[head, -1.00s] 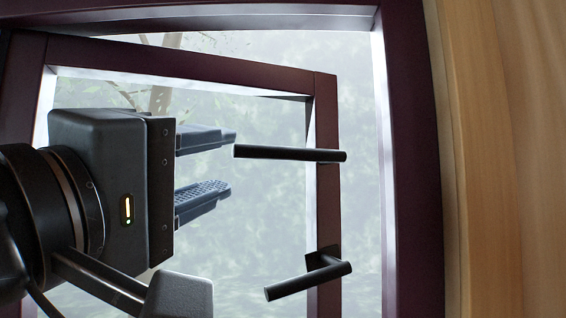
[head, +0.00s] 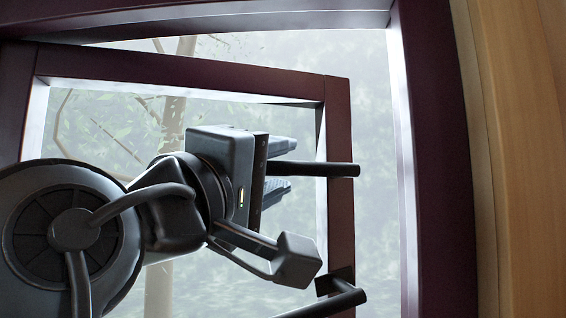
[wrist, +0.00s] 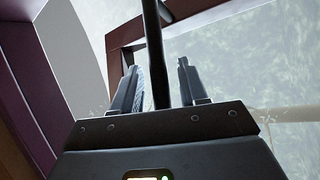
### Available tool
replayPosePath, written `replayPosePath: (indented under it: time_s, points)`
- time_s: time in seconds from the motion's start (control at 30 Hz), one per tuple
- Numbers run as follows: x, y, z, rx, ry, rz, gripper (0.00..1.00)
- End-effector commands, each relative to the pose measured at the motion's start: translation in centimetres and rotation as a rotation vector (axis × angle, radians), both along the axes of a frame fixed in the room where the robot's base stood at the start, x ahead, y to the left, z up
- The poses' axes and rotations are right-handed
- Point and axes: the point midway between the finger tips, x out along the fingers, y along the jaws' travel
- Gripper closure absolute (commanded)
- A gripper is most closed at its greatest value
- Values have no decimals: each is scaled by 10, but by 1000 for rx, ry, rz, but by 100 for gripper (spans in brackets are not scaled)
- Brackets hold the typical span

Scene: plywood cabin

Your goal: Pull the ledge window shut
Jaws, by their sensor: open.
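The ledge window (head: 339,220) has a dark maroon sash that stands ajar, with a gap between its right side and the outer frame. Two black bars show at that right side: an upper bar (head: 335,170) and a lower bar (head: 335,301). My gripper (head: 285,167) is open at the upper bar, with one finger above it and one below. In the wrist view, a black bar (wrist: 153,50) runs between the two open fingers (wrist: 160,78), nearer the left one. I cannot tell whether either finger touches it. My arm hides the sash's lower left.
The fixed maroon outer frame (head: 436,150) stands at the right, beside a pale wood wall (head: 530,150). The frame's top (head: 220,20) runs above the sash. Blurred trees show through the glass.

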Motion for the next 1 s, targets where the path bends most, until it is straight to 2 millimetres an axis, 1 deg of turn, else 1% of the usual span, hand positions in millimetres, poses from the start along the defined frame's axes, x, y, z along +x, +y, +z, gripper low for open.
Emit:
replayPosePath:
  time_s: [0.2,0.23,0.67,1.0]
  points:
    - [1,0,0,0,0,0,57]
    - [1,0,0,0,0,0,59]
    - [0,0,0,0,0,0,100]
    - [0,0,0,0,1,0,100]
